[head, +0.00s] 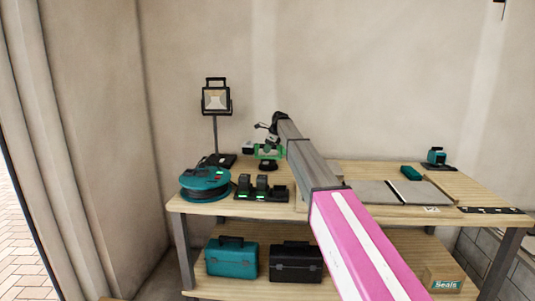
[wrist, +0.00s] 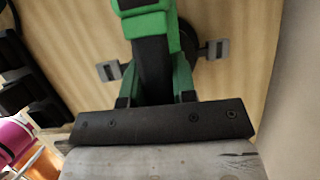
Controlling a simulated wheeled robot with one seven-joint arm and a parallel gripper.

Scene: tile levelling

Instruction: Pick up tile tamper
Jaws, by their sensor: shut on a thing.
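The tile tamper (head: 268,152) is a green and black tool at the back left of the workbench in the head view, with a round dark base below it. It also shows in the wrist view (wrist: 153,62), its green and black body running up the middle. My gripper (wrist: 162,59) is shut on it, a grey fingertip on either side of the body. In the head view my gripper is small and dark at the far end of my arm. Part of the round base is hidden behind the body in the wrist view. I cannot tell whether the base touches the bench.
A teal cable reel (head: 205,184), a black charger dock (head: 262,189) and a work lamp (head: 216,100) stand close on the left. Grey tiles (head: 370,193), a teal box (head: 411,173) and a laser level (head: 436,158) are on the right.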

